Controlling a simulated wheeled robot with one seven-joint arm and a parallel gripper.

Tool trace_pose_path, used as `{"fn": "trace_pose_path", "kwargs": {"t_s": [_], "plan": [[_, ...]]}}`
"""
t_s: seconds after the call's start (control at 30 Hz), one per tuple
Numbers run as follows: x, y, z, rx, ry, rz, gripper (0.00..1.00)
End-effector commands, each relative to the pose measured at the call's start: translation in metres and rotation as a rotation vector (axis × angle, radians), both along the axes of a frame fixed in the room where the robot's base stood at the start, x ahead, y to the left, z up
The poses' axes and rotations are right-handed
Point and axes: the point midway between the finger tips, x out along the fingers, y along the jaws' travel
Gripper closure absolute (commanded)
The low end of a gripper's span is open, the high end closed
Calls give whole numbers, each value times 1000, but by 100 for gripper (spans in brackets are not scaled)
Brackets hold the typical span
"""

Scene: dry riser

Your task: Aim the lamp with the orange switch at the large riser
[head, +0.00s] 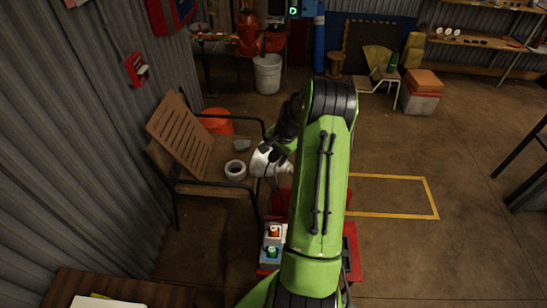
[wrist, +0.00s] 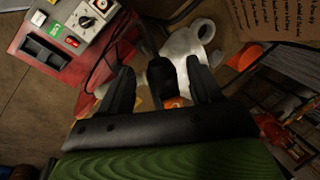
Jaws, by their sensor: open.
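The lamp with the orange switch (wrist: 173,102) shows in the wrist view, with a black body and a white part (wrist: 185,48) beyond it. My gripper (wrist: 162,84) is open, with one dark finger on each side of the black body. I cannot tell whether the fingers touch it. In the head view a white thing (head: 268,161), which looks like the lamp's white part, sits at the right edge of the wooden bench; my arm hides most of what is around it. I cannot tell for sure which thing is the large riser; a red-orange fitting (head: 248,36) stands at the back.
A red stand carries a grey control box (wrist: 82,22) with a knob. A white bucket (head: 268,74) stands behind. The floor with yellow lines (head: 400,177) is clear.

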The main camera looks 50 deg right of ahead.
Motion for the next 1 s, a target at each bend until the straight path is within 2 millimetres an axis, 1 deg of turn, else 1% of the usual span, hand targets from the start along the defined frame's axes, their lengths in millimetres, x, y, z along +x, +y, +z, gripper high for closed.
{"fn": "trace_pose_path", "kwargs": {"t_s": [0.03, 0.1, 0.33, 0.37, 0.7, 0.77, 1.0], "plan": [[2, 1, -6, 1, 0, 1, 36], [3, 1, -9, 0, -1, 2, 36], [3, 1, -9, 0, -1, 2, 36], [3, 1, -9, -1, 0, 2, 39], [3, 1, -9, -1, 0, 2, 91], [3, 1, -9, -1, 0, 2, 100], [3, 1, -9, -1, 0, 6, 100]]}}
